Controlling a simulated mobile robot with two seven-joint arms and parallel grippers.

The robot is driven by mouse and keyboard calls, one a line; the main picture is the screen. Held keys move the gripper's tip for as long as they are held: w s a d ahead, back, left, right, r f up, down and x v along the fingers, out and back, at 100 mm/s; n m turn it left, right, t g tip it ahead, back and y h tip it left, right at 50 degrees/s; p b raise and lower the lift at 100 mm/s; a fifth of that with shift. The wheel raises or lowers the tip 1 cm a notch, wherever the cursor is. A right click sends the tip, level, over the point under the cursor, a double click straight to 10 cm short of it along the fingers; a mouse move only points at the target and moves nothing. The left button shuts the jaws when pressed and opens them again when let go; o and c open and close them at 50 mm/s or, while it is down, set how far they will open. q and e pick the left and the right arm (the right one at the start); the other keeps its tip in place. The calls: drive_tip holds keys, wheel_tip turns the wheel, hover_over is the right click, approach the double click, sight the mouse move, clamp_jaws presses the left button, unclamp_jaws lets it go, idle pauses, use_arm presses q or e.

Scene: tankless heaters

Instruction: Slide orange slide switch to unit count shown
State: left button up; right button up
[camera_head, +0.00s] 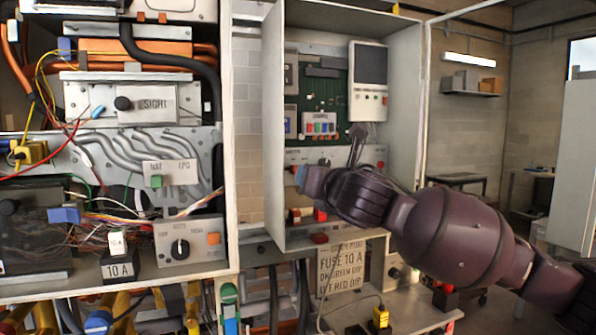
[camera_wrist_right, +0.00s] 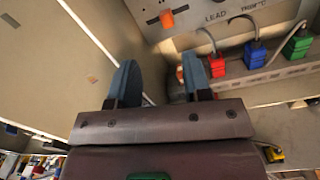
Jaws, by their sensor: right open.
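In the right wrist view, an orange slide switch (camera_wrist_right: 167,19) sits on a grey panel (camera_wrist_right: 200,22), left of printed lettering that reads "LEAD". My right gripper (camera_wrist_right: 160,80) is open, with its two blue-grey fingers apart below the switch in that view. The fingers do not touch the switch. In the head view my right gripper (camera_head: 300,176) is in front of the grey panel in the open middle cabinet, and its arm covers much of that panel. I cannot clearly pick out the orange switch there. My left gripper is not in view.
Red (camera_wrist_right: 217,66), blue (camera_wrist_right: 254,55) and green (camera_wrist_right: 297,43) plugs with cables sit beside the panel. The cabinet's white side wall (camera_head: 404,95) stands close to my arm. A "FUSE 10 A" sign (camera_head: 341,270) hangs below.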

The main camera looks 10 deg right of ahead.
sight(295, 169)
drive_tip(key=w, duration=0.3)
drive_tip(key=w+a+n, duration=0.1)
drive_tip(key=w, duration=0.3)
drive_tip(key=w+n, duration=0.1)
drive_tip(key=w, duration=0.2)
drive_tip(key=shift+w+a+f, duration=0.15)
drive_tip(key=shift+w+a, duration=0.15)
drive_tip(key=shift+a, duration=0.05)
drive_tip(key=shift+c, duration=0.4)
clamp_jaws()
